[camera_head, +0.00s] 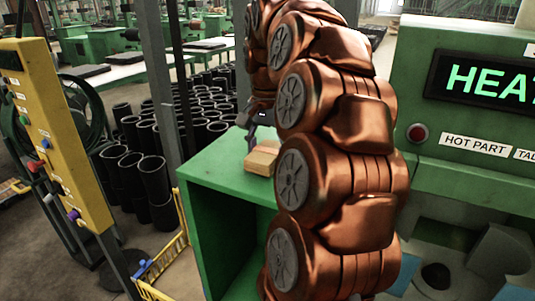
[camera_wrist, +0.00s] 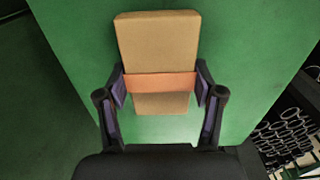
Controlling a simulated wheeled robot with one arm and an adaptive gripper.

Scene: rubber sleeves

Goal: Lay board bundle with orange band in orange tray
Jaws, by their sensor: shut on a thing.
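The board bundle (camera_wrist: 158,45) is a tan block with an orange band (camera_wrist: 160,84) around it. In the wrist view my gripper (camera_wrist: 160,83) has one finger on each side of the bundle, at the band, and is shut on it. In the head view the bundle (camera_head: 262,160) is at the top of the green cabinet (camera_head: 222,168), partly behind my arm. I cannot tell if it rests on the top or hangs just above it. No orange tray can be made out in either view.
A green machine (camera_head: 455,125) with a lit display stands at the right. A yellow control post (camera_head: 60,130) stands at the left. Several black sleeves (camera_head: 150,180) stand on the floor behind the cabinet. A low yellow rack (camera_head: 165,270) is beside the cabinet.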

